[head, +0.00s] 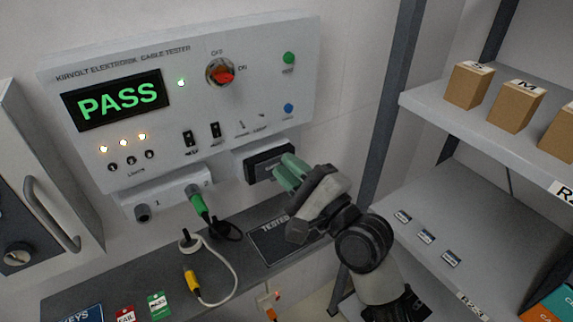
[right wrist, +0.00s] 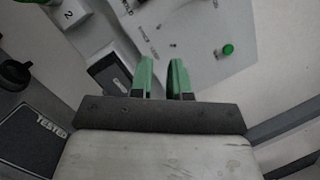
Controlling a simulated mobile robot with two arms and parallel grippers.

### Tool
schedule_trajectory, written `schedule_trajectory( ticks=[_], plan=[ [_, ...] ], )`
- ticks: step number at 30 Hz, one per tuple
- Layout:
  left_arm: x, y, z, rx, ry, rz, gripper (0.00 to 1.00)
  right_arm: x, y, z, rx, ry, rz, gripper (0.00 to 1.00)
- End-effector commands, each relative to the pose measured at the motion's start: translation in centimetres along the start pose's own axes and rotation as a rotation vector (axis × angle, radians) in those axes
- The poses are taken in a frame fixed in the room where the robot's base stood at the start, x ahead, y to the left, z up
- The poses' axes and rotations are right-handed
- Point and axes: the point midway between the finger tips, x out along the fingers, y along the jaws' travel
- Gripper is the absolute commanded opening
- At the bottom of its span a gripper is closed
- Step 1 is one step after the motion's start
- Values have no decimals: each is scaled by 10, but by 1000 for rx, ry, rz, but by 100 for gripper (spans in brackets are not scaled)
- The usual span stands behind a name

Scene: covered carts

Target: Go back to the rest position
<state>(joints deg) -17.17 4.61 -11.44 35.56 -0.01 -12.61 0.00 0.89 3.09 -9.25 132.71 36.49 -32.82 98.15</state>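My right gripper (head: 289,172) reaches in from the lower right, in front of the cable tester (head: 205,95). In the right wrist view its two green fingers (right wrist: 162,78) stand apart with a gap and nothing between them. They are close to the dark block (head: 262,160) under the tester; I cannot tell whether they touch it. The tester's display (head: 117,100) reads PASS in green. A green plug (head: 197,202) sits at port 2, and port 1 (head: 143,212) looks empty. My left gripper is not in view.
A dark shelf below the tester holds a TESTED mat (head: 275,235), a cable with a yellow plug (head: 191,283), and FAIL and PASS tags. A grey post (head: 388,125) and shelves with brown boxes (head: 515,105) stand at the right. A handled cabinet (head: 45,215) is at the left.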

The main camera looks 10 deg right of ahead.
Motion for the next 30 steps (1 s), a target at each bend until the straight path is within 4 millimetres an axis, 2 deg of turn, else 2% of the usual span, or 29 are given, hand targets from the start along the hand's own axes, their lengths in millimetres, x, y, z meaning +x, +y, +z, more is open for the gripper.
schedule_trajectory(
  ticks=[7, 11, 14, 18, 21, 25, 30],
  plan=[
    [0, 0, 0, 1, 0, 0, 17, -2, 5, -2, -29, 12, 19, 17],
    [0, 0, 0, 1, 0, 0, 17, -17, 33, -16, -213, 72, 146, 17],
    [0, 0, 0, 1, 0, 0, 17, -44, 70, -34, -470, 126, 343, 17],
    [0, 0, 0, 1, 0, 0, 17, -101, 122, -60, -858, 122, 703, 17],
    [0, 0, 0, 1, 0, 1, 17, -145, 148, -74, -1083, 54, 957, 17],
    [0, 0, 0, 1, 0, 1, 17, -197, 169, -84, -1279, -82, 1232, 17],
    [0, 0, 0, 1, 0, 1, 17, -254, 183, -88, -1428, -297, 1513, 17]
  ],
)
